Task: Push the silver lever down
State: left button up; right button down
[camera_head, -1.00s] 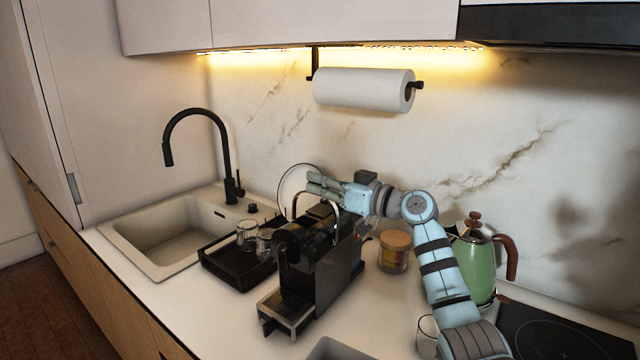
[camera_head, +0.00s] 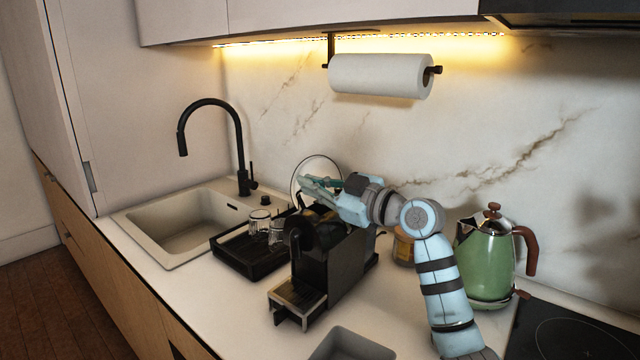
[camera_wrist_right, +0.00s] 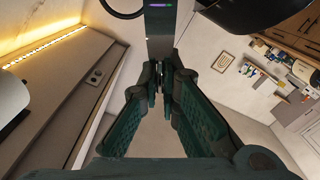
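The black coffee machine (camera_head: 335,262) stands on the counter. I cannot make out its silver lever clearly now; the gripper and the machine's dark top are where it showed before. My right gripper (camera_head: 306,184) is over the top of the machine, pointing left. In the right wrist view its green-padded fingers (camera_wrist_right: 162,76) come together at the tips with nothing visible held between them. I cannot tell whether it touches the lever. My left gripper is in no view.
A black tray (camera_head: 238,262) with glasses (camera_head: 259,222) is left of the machine, beside the sink (camera_head: 175,240). A green kettle (camera_head: 487,265) and a wooden-lidded jar (camera_head: 402,248) stand to the right. A paper roll (camera_head: 378,76) hangs above.

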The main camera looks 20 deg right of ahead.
jog(key=shift+s+a+f+n, duration=0.15)
jog(key=shift+a+n, duration=0.1)
jog(key=shift+n, duration=0.15)
jog(key=c, duration=1.8)
grip_release()
jog(key=shift+s+d, duration=0.1)
jog(key=shift+d, duration=0.05)
jog(key=v, duration=1.1)
jog(key=shift+s+d, duration=0.2)
jog(key=shift+s, duration=0.2)
